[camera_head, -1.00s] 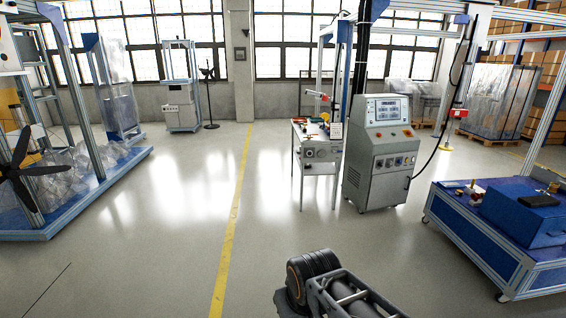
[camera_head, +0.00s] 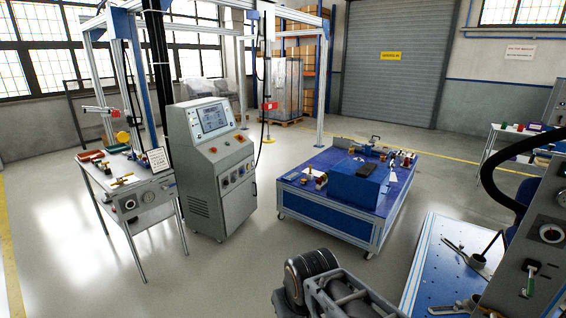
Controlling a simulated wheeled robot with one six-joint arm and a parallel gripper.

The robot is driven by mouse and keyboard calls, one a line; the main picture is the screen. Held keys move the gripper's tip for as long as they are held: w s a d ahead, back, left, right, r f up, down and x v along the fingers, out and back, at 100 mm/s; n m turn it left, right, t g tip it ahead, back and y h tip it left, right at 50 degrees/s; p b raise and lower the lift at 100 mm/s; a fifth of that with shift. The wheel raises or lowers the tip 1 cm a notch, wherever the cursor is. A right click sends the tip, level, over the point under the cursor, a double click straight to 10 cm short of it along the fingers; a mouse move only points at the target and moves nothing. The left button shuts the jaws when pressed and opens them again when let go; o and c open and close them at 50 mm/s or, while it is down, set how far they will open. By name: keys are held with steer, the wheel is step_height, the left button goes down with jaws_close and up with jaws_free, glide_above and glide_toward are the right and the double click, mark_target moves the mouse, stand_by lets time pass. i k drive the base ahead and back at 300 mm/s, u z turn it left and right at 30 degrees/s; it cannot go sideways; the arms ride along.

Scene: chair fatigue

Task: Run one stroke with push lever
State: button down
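I cannot surely pick out the push lever. A small green-handled lever (camera_head: 530,280) sits on the grey panel (camera_head: 545,215) at the right edge, below a round gauge. The grey control console (camera_head: 217,165) with a lit screen and a row of knobs stands left of centre. A small bench (camera_head: 150,203) left of it carries a gauge, brass fittings and a white sign. Dark links of my own arm show at the bottom centre, over the floor. My gripper's fingers are not in view.
A blue wheeled platform (camera_head: 330,211) with a blue box (camera_head: 358,184) stands right of the console. A blue perforated table (camera_head: 440,280) with metal parts fills the lower right. Grey floor (camera_head: 205,277) is clear in front of the console. A roller shutter closes the back wall.

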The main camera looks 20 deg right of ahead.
mark_target(529, 284)
steer(key=z, duration=0.95)
steer(key=i, duration=0.8)
steer(key=z, duration=0.85)
